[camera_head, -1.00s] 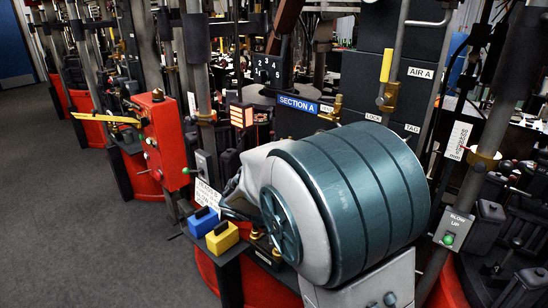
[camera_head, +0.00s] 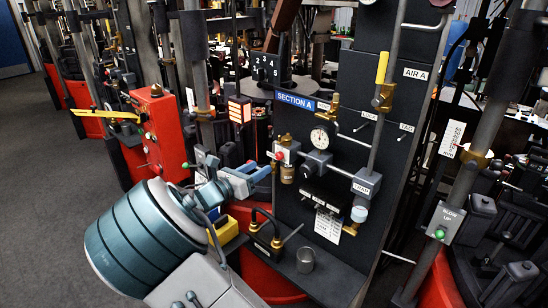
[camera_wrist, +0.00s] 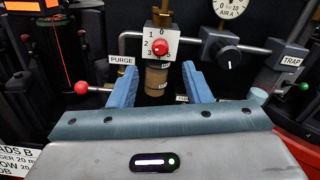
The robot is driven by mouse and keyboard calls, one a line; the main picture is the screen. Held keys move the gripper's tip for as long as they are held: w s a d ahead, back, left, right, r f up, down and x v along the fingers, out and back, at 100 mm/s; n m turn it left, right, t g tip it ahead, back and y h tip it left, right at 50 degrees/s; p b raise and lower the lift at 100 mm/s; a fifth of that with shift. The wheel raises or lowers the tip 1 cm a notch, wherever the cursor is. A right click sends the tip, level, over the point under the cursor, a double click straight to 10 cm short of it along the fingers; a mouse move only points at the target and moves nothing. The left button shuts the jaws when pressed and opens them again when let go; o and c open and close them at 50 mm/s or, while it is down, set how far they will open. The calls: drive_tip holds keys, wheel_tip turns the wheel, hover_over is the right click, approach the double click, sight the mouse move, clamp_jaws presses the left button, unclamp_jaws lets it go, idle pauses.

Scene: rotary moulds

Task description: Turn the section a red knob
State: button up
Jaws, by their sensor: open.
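The section A panel carries a small red knob (camera_head: 280,156) on a pale valve block left of a dial gauge. In the wrist view the red knob (camera_wrist: 160,46) sits on a white plate marked with numbers, above a brown cylinder. The blue SECTION A sign (camera_head: 296,102) is above it. My gripper (camera_head: 262,171) is to the left of the knob, pointing at the panel. In the wrist view my gripper (camera_wrist: 160,71) has its two blue fingers spread, one each side below the knob, with nothing held. I see no contact with the knob.
The gauge (camera_head: 322,137), a black knob (camera_wrist: 228,52) and pipes stand right of the red knob. A red-ended lever (camera_wrist: 81,88) is at the wrist view's left. A yellow block (camera_head: 226,229) and a metal cup (camera_head: 305,260) are below. Grey floor is open at left.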

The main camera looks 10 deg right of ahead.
sight(277, 157)
drive_tip(key=p+x, duration=0.1)
drive_tip(key=x, duration=0.6)
drive_tip(key=shift+w+d, duration=0.15)
drive_tip(key=shift+d, duration=0.1)
clamp_jaws()
